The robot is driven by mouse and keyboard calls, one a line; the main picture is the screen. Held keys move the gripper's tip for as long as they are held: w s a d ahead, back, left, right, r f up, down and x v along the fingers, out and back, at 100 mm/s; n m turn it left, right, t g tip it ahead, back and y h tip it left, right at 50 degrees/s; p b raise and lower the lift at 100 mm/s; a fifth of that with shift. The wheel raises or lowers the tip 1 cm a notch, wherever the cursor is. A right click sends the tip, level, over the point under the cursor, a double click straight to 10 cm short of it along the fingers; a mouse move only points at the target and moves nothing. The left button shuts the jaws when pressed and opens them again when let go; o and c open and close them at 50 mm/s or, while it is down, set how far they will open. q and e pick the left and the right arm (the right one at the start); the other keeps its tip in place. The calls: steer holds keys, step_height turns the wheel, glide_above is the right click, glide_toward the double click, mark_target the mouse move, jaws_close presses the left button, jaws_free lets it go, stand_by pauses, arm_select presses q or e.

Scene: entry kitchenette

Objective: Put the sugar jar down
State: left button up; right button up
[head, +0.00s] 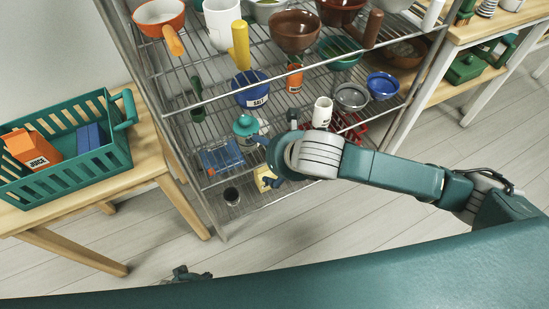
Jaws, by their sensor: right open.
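A clear jar with a round teal lid (246,126) stands upright on a lower level of the wire rack, just left of my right gripper. It may be the sugar jar, but I cannot read a label on it. My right gripper (263,159) is open, reaching into the rack from the right with its fingers beside the jar. I cannot tell whether a finger touches it. Part of what looks like my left gripper (184,273) shows at the bottom edge, mostly hidden, its jaws unclear.
A green basket (98,165) with a juice carton sits on the left bench. The floor in front is clear.

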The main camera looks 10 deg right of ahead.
steer(key=s+d+f+m+g, duration=0.1)
steer(key=d+f+m, duration=0.1)
steer(key=f+m, duration=0.7)
steer(key=s+d+f+m, duration=0.1)
steer(key=d+f+m, duration=0.1)
steer(key=f+m, duration=0.65)
arm_select(q)
steer(key=shift+s+f, duration=0.25)
steer(key=shift+f, duration=0.15)
arm_select(e)
steer(key=s+d+f+m+g+h, duration=0.1)
steer(key=s+d+f+m+g, duration=0.1)
steer(key=s+d+f+m, duration=0.3)
steer(key=s+d+f+m+g+h, duration=0.1)
steer(key=s+d+f+m, duration=0.5)
steer(key=s+f+m, duration=0.7)
steer(key=s+m, duration=0.2)
steer(key=s, duration=0.2)
steer(key=shift+s+f+m+g+h, duration=0.25)
steer(key=shift+f+m+g+h, duration=0.1)
steer(key=shift+g+h, duration=0.05)
arm_select(q)
steer(key=shift+s, duration=0.1)
arm_select(e)
steer(key=shift+d, duration=0.1)
